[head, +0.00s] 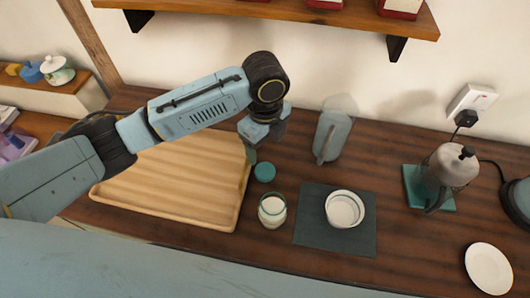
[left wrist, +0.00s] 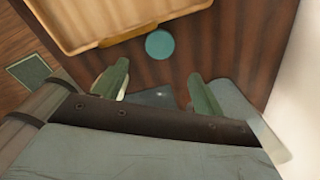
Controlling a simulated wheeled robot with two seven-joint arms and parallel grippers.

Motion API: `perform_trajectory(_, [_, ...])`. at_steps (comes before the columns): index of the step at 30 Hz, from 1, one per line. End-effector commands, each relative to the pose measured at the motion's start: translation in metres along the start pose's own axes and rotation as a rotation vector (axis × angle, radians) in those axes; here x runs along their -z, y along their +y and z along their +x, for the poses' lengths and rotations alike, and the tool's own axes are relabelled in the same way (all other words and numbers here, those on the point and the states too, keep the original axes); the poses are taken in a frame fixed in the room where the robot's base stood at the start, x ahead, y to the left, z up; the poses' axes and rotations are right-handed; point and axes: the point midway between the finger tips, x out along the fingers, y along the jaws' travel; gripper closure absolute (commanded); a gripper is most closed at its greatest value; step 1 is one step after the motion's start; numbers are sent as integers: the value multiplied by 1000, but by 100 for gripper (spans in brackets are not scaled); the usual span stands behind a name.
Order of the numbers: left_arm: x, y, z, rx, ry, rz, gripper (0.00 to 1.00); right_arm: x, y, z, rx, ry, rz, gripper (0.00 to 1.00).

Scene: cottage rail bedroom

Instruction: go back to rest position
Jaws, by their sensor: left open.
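My left gripper (head: 256,148) hangs over the dark wooden counter, by the right edge of the wooden tray (head: 192,216) and left of the clear pitcher (head: 333,135). In the left wrist view its two green fingers (left wrist: 158,85) are spread apart, with nothing seen held between them. The teal round lid (head: 264,172) lies on the counter just in front of the gripper; it also shows beyond the fingers in the left wrist view (left wrist: 159,44). My left arm crosses above the tray and hides part of it. My right gripper is in neither view.
A glass jar with white contents (head: 272,211) stands near a dark mat (head: 310,239) bearing a white bowl (head: 344,209). A metal pot (head: 451,166) and white plate (head: 488,268) are at right. A wall shelf (head: 290,14) hangs above.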

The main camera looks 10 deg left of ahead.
Motion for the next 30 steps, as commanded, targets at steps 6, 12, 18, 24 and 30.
perform_trajectory(6, [0,0,-14,1,-1,0,30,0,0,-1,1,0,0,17])
perform_trajectory(12, [0,0,-15,0,-1,0,30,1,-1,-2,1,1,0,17])
perform_trajectory(18, [0,0,-41,1,-1,0,30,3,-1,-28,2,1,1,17])
perform_trajectory(24, [0,0,-74,1,0,0,30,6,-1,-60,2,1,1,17])
perform_trajectory(30, [0,0,-93,0,0,1,30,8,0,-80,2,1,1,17])
